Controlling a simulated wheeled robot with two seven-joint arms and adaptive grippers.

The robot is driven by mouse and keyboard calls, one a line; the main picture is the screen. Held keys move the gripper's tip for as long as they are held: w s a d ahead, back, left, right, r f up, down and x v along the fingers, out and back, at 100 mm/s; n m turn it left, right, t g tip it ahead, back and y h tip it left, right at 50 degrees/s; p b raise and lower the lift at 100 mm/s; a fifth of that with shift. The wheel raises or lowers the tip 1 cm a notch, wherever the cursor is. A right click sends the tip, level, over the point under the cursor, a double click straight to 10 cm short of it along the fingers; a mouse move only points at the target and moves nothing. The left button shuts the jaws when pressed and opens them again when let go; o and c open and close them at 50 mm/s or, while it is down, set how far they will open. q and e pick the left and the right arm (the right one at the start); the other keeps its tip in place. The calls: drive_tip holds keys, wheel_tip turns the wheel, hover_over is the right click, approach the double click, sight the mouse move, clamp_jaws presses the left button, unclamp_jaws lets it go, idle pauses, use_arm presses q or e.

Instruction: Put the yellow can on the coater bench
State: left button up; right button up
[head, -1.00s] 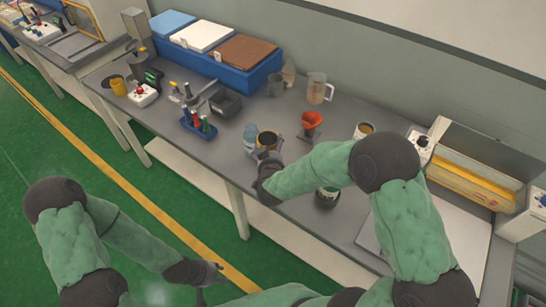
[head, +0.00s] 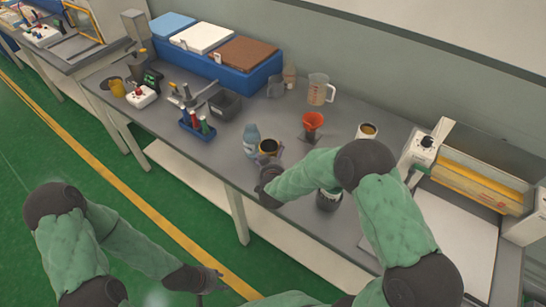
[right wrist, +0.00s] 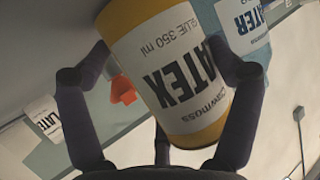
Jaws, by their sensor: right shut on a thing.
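The yellow can (head: 268,145) is near the front edge of the grey table. In the right wrist view it is a yellow-banded can (right wrist: 165,70) with a white LATEX label. The fingers of my right gripper (right wrist: 160,85) are closed around its sides. In the head view my right gripper (head: 269,165) is on the near side of the can. I cannot tell whether the can touches the table. My left gripper (head: 210,280) is empty, low over the floor; its jaw state is unclear. A coater with a yellow roller (head: 475,185) stands on the bench at the right.
A blue-white bottle (head: 250,140) stands right beside the can. A red funnel on a stand (head: 312,123), a dark can (head: 328,200) and another can (head: 367,131) are nearby. A white board (head: 450,240) lies before the coater. Another bench (head: 62,55) stands at the far left.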

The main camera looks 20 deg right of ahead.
drive_tip(key=shift+f, duration=0.15)
drive_tip(key=o, duration=1)
drive_tip(key=shift+r, duration=0.25)
drive_tip(key=shift+p+v, duration=1.5)
drive_tip(key=shift+v, duration=4.5)
drive_tip(key=shift+f, duration=0.1)
